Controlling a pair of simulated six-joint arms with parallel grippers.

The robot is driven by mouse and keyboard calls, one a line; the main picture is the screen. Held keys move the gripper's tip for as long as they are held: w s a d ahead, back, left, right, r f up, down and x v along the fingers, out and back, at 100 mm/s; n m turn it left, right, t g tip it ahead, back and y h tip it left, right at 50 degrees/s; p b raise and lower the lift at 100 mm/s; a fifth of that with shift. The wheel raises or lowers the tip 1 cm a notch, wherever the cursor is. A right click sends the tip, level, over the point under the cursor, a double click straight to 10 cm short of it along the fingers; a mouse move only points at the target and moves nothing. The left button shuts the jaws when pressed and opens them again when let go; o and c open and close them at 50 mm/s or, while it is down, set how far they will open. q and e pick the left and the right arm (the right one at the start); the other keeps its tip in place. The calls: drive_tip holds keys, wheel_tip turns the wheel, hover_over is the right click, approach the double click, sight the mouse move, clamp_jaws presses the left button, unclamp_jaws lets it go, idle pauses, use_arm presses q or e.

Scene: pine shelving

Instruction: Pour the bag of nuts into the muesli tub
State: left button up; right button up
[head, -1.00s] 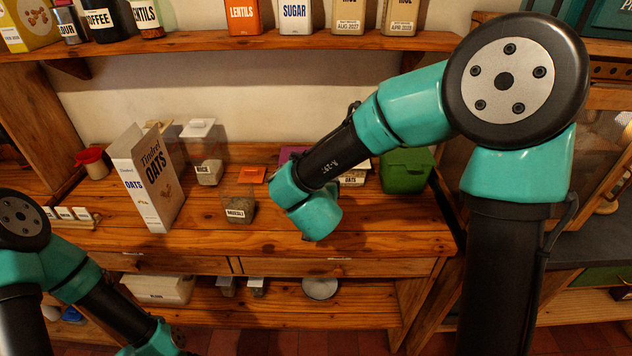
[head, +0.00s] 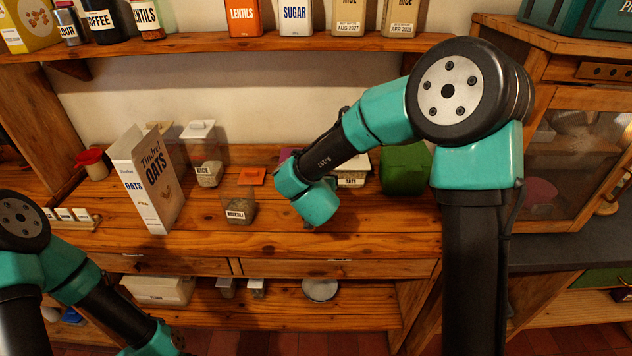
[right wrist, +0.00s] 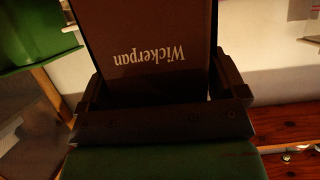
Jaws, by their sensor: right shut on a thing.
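The muesli tub (head: 241,211) stands in the middle of the pine worktop in the head view, clear-walled, open at the top and partly filled. An orange lid (head: 251,176) lies behind it. My right gripper (right wrist: 158,92) is shut on a dark brown pack (right wrist: 160,30) lettered "Wickerpan", upside down in the right wrist view. I cannot read whether this is the bag of nuts. In the head view my right wrist is just right of the tub and hides the gripper; a purple edge (head: 284,154) shows behind it. My left gripper is out of view.
An oats box (head: 150,185) and a rice tub (head: 207,173) stand left of and behind the muesli tub. An oats tub (head: 350,180) and a green container (head: 405,168) stand to the right. A shelf of jars and boxes runs above. The worktop's front is clear.

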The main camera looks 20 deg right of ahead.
drive_tip(key=shift+f, duration=0.55)
drive_tip(key=o, duration=1.1)
drive_tip(key=v, duration=1.7)
drive_tip(key=shift+s+a+r, duration=0.1)
drive_tip(key=shift+r, duration=0.2)
drive_tip(key=shift+f, duration=0.1)
